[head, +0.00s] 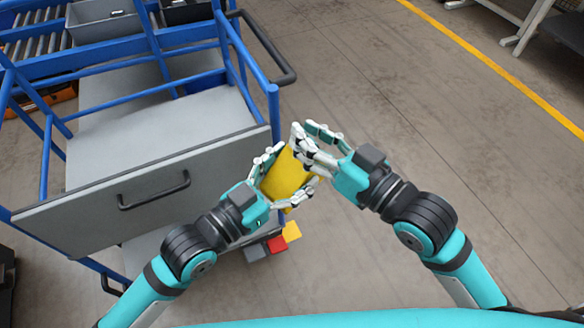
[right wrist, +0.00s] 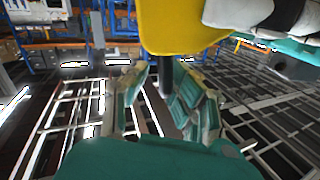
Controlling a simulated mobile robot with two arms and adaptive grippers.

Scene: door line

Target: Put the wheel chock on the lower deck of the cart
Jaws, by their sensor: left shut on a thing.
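The yellow wheel chock (head: 285,177) is in my left gripper (head: 283,180), which is shut on it beside the cart's right corner. In the right wrist view the chock (right wrist: 180,28) fills the top middle, with a dark bar below it. My right gripper (head: 312,143) is at the chock's upper right end. Its fingers (right wrist: 165,95) are spread on either side of the dark bar, with gaps visible. The blue-framed cart (head: 275,110) stands at the left. Its lower deck (head: 147,250) shows only partly, below a grey front panel.
The grey panel (head: 90,205) with a black handle (head: 154,191) covers much of the cart's near side. Yellow, red and grey blocks (head: 277,244) sit low by the cart's near right corner. A black push handle (head: 268,45) juts out.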

